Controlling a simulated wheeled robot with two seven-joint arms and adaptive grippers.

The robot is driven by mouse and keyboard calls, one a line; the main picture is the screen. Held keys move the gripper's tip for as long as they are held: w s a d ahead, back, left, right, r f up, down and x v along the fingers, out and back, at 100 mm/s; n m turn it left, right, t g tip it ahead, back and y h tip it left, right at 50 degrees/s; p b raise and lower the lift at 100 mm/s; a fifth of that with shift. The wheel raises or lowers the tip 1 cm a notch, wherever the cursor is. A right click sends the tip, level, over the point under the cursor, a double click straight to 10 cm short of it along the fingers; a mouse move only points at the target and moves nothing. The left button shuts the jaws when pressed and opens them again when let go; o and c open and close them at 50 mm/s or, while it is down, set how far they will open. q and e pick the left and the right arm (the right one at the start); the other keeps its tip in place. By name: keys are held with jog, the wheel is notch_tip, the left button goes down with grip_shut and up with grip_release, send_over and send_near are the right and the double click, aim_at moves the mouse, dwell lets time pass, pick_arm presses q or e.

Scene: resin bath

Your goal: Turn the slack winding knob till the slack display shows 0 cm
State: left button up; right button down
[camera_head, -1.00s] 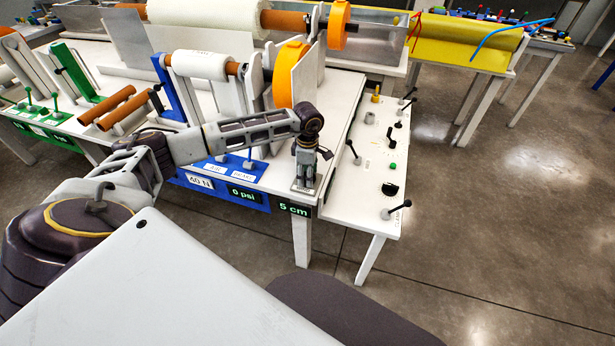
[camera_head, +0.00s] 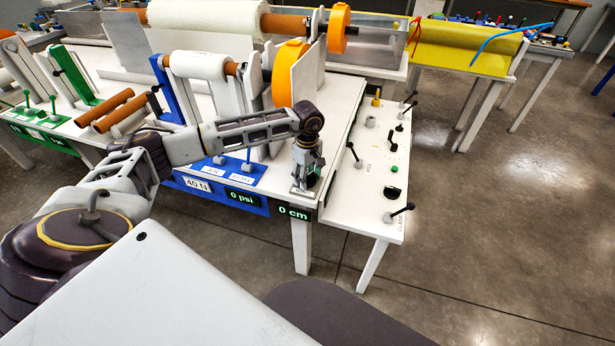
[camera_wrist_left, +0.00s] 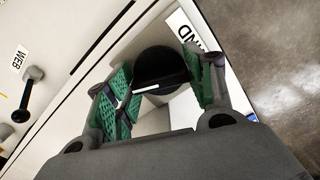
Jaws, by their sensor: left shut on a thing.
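The slack display (camera_head: 294,212) on the front edge of the white table reads "0 cm" in green. The slack winding knob (camera_wrist_left: 160,70) is a round black knob with a white pointer line in the left wrist view. My left gripper (camera_head: 305,180) points down at the table's front corner. Its green-padded fingers (camera_wrist_left: 155,85) are shut on the knob, one on each side. In the head view the gripper mostly hides the knob. A label partly reading "WIND" (camera_wrist_left: 190,32) lies beside the knob. My right gripper is not in view.
To the right, a white side panel (camera_head: 372,200) carries several black levers, knobs and a green button (camera_head: 394,169). Blue plates with a "40 N" display (camera_head: 197,184) and a "0 psi" display (camera_head: 242,196) are left of the slack display. Rolls stand behind. The floor at right is clear.

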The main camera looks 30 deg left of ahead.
aim_at(308, 175)
pick_arm(q)
jog(key=o, duration=1)
jog(key=shift+r, duration=0.15)
notch_tip(308, 175, up, 12)
dwell(0.5)
dwell(0.4)
